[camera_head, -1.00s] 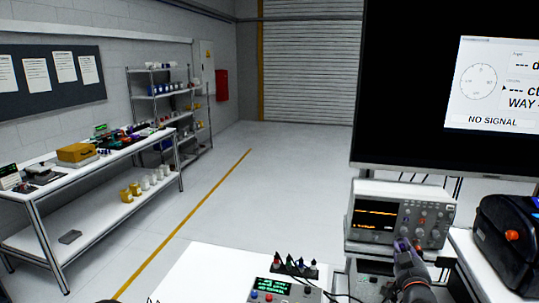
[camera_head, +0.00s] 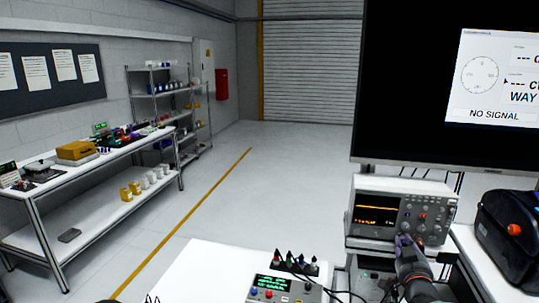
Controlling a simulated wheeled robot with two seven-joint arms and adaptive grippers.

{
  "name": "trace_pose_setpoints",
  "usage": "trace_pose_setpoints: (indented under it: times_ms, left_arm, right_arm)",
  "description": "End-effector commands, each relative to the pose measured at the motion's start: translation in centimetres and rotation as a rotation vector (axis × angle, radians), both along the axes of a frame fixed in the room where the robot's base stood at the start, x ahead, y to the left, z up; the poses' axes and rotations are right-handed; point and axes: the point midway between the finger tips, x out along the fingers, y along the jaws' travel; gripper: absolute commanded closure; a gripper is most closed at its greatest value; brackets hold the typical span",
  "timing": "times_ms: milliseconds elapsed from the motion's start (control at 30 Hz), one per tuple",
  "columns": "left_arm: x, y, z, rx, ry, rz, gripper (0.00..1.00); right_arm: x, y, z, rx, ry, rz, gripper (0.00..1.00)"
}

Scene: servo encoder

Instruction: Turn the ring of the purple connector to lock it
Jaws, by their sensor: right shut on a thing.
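My right gripper (camera_head: 404,246) is in the lower right of the head view, in front of the oscilloscope. It is shut on a small purple piece, the purple connector (camera_head: 401,240), of which only a little shows between the fingers. The connector's ring and what it mates with are hidden by the gripper or too small to make out.
An oscilloscope (camera_head: 374,212) stands behind my right gripper, with a black case (camera_head: 507,235) to its right. A grey control box (camera_head: 285,291) and a row of small connectors (camera_head: 296,264) sit on the white table (camera_head: 205,268). A large monitor (camera_head: 420,90) reads NO SIGNAL.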

Motion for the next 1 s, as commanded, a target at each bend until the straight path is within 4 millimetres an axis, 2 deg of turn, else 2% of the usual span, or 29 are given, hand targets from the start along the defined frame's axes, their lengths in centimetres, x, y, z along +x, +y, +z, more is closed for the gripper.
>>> trace_pose_setpoints:
  times_ms: [1000]
  left_arm:
    - [0.0,0.0,-1.5,0.0,0.0,0.0,0.58]
  right_arm:
    - [0.0,0.0,-0.1,0.116,-0.026,-0.001,1.0]
